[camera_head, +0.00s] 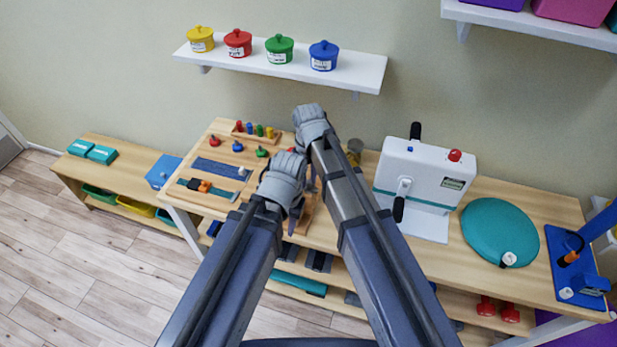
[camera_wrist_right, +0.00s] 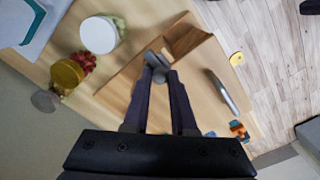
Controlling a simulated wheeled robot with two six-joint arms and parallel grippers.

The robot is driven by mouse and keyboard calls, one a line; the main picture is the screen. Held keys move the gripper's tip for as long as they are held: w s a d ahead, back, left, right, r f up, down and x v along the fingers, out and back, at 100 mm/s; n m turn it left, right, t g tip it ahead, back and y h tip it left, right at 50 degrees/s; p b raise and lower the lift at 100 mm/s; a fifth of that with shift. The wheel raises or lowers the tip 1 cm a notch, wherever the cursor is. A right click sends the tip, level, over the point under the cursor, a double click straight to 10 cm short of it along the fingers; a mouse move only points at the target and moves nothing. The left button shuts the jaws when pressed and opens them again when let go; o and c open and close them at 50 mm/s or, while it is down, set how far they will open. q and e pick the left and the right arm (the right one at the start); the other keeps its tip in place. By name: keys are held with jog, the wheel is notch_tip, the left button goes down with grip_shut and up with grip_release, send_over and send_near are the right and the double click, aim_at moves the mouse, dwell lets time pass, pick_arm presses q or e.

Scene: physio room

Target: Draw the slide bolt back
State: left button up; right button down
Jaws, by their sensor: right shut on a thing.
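The slide bolt (camera_wrist_right: 155,62) shows in the right wrist view as a small grey metal piece on a wooden board (camera_wrist_right: 125,82). My right gripper (camera_wrist_right: 160,72) has its dark fingertips close together on this metal piece. In the head view the right arm reaches over the middle of the table, and its fingers are mostly hidden behind the arms. My left gripper (camera_head: 293,212) hangs over the table just left of the right arm; I cannot make out its jaw gap. In the head view the arms hide most of the board and the bolt.
A grey bar (camera_wrist_right: 222,92) lies on the board beside a raised wooden block (camera_wrist_right: 188,37). A white machine (camera_head: 425,175) stands right of my right arm. Small coloured pegs and a strap (camera_head: 208,188) with an orange buckle are at the left. A teal disc (camera_head: 500,230) lies further right.

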dwell(0.8)
jog(key=d, duration=0.1)
jog(key=s+d, duration=0.1)
jog(key=d, duration=0.1)
jog(key=c, duration=1.2)
grip_release()
jog(key=o, duration=0.5)
jog(key=shift+d, duration=0.15)
jog(key=shift+c, duration=0.2)
jog(key=shift+r, duration=0.1)
